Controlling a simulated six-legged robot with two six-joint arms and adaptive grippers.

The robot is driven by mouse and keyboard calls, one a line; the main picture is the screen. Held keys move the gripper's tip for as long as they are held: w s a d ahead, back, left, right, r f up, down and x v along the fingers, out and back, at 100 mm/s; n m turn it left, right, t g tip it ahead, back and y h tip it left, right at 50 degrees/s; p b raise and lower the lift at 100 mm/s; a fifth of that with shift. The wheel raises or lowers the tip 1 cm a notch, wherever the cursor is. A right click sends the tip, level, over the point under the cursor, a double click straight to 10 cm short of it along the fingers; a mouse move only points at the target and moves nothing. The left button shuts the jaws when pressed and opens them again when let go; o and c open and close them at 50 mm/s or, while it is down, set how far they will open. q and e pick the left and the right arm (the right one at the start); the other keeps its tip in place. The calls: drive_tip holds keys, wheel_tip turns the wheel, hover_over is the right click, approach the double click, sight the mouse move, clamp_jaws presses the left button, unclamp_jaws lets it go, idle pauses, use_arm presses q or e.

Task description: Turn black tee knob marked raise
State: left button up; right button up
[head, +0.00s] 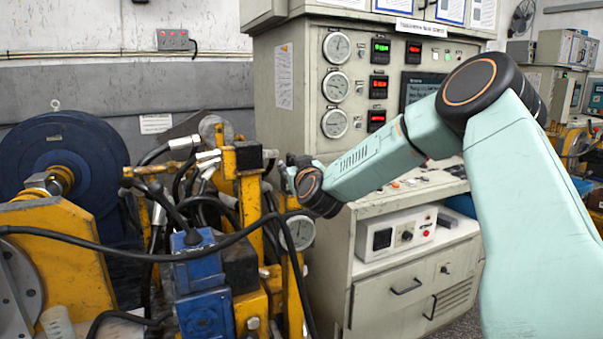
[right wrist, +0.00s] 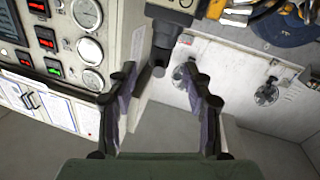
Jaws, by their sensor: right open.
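My right gripper (head: 291,172) is at the end of the pale green arm, beside the yellow-framed hydraulic unit (head: 249,195). In the head view its fingers are mostly hidden by the wrist. In the right wrist view my right gripper (right wrist: 160,76) has its two fingers spread apart, with nothing held between them. A dark rod-like part (right wrist: 163,45) with a rounded end reaches down from the top edge toward the gap between the fingertips. I cannot tell whether it is the black tee knob. No raise marking is readable. My left gripper is not in view.
A control cabinet (head: 290,62) with gauges and red displays stands behind my arm. Black hoses (head: 120,250) and a blue valve block (head: 205,300) crowd the unit. A large blue drum (head: 60,150) is at the left. A white box (head: 398,233) sits on the cabinet's lower shelf.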

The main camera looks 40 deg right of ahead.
drive_tip(key=v, duration=0.8)
idle(0.5)
drive_tip(key=s+a+f+m+g+y, duration=0.1)
drive_tip(key=s+a+f+g+y, duration=0.25)
drive_tip(key=a+f, duration=0.7)
drive_tip(key=s+a+f+g+y, duration=0.25)
drive_tip(key=a+f+y, duration=0.25)
drive_tip(key=a+f, duration=0.6)
drive_tip(key=s+a+f+n+g, duration=0.1)
drive_tip(key=s+a+f+g, duration=0.1)
drive_tip(key=s+f, duration=0.5)
drive_tip(key=s+a+f+n+g, duration=0.1)
drive_tip(key=s+f+g, duration=0.3)
drive_tip(key=s+f, duration=0.4)
drive_tip(key=s+a+f+n+g, duration=0.2)
drive_tip(key=s+f, duration=0.5)
drive_tip(key=s, duration=1)
drive_tip(key=shift+s+a+f+g+b, duration=0.2)
drive_tip(key=shift+a+f+g+b, duration=0.15)
drive_tip(key=shift+a+g, duration=0.6)
